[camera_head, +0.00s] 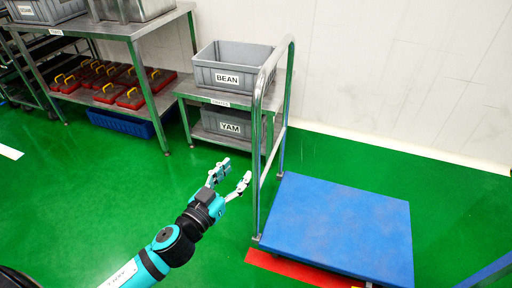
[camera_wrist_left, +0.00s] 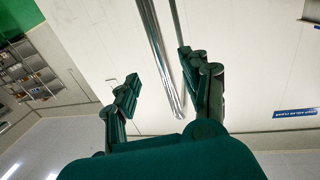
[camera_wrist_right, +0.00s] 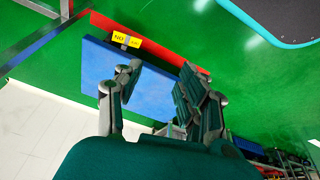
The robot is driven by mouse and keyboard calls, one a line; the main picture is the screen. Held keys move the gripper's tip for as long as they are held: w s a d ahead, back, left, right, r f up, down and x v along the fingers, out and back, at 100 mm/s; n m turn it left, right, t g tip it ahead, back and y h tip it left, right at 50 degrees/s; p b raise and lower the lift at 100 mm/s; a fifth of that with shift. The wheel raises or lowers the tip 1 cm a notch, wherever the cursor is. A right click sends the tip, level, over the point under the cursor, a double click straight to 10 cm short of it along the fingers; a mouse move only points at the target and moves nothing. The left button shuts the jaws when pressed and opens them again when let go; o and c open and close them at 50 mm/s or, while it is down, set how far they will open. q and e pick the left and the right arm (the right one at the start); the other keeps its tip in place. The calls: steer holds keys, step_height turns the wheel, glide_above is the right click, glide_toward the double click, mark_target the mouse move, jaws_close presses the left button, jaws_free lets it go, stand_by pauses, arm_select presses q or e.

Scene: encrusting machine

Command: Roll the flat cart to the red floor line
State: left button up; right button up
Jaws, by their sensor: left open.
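The flat cart has a blue platform (camera_head: 340,225) and an upright metal push handle (camera_head: 257,150) on its left side in the head view. The red floor line (camera_head: 290,268) shows along the platform's near edge, partly hidden by the cart. My left gripper (camera_head: 236,170) is open, just left of the handle with its fingers pointing toward it. In the left wrist view a metal bar (camera_wrist_left: 160,60) shows between the spread fingers. My right gripper (camera_wrist_right: 160,85) is open and empty in the right wrist view, where the blue platform (camera_wrist_right: 148,92) and red line (camera_wrist_right: 160,45) lie beyond it.
A metal table with grey bins labelled BEAN (camera_head: 232,75) and YAM (camera_head: 228,122) stands behind the handle. A white wall runs behind. Green floor (camera_head: 100,195) is clear at left.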

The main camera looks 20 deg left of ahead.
mark_target(254, 152)
arm_select(q)
steer(key=x, duration=0.9)
steer(key=shift+w+d, duration=0.1)
steer(key=shift+w, duration=0.15)
steer(key=shift+w+d, duration=0.1)
steer(key=shift+w, duration=0.45)
arm_select(e)
steer(key=shift+w+a+f, duration=0.1)
steer(key=shift+w+f, duration=0.25)
arm_select(q)
jaws_close()
arm_select(e)
steer(key=shift+s+f, duration=0.1)
steer(key=shift+s, duration=0.15)
